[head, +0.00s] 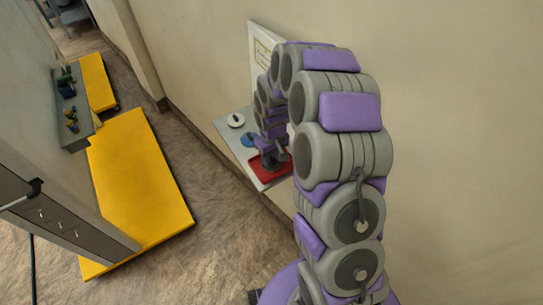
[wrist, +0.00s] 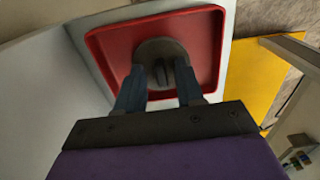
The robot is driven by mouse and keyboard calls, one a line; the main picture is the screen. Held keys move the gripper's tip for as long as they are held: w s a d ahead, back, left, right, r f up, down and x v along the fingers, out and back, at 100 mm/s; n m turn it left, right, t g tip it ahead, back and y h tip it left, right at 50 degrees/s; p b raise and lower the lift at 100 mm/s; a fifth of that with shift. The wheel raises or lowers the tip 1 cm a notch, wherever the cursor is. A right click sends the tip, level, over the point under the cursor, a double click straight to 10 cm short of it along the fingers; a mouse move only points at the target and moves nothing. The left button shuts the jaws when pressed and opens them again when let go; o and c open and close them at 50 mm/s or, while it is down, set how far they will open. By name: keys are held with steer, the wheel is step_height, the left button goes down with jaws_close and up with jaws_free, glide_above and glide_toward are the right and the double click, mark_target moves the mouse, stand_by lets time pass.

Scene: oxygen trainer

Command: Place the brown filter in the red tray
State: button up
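The brown filter (wrist: 153,50) looks like a dark grey-brown round disc with a raised ridge in its middle. In the wrist view it lies within the rim of the red tray (wrist: 102,62), near the tray's middle. My gripper (wrist: 161,72) is at the filter, with its two fingers apart on either side of the ridge. A gap seems to show between the ridge and each finger. In the head view my gripper (head: 272,160) is low over the red tray (head: 266,173), and my arm hides part of the tray.
A framed sheet (head: 263,46) is on the wall behind. A yellow platform (head: 140,185) stands across a strip of clear floor.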

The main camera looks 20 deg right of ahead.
mark_target(272, 159)
step_height(272, 159, up, 11)
steer(key=s+r+m, duration=0.1)
steer(key=s+r, duration=0.9)
steer(key=s, duration=0.5)
steer(key=s+r+m+g, duration=0.1)
steer(key=s+r+m, duration=0.1)
steer(key=s, duration=1.7)
steer(key=shift+s+a+r+m+g+p, duration=0.2)
steer(key=shift+s+m+g+p, duration=0.1)
steer(key=shift+g+p, duration=0.15)
steer(key=shift+w, duration=0.1)
step_height(272, 159, down, 5)
steer(key=b, duration=0.4)
steer(key=shift+r+b, duration=0.1)
steer(key=shift+b, duration=0.3)
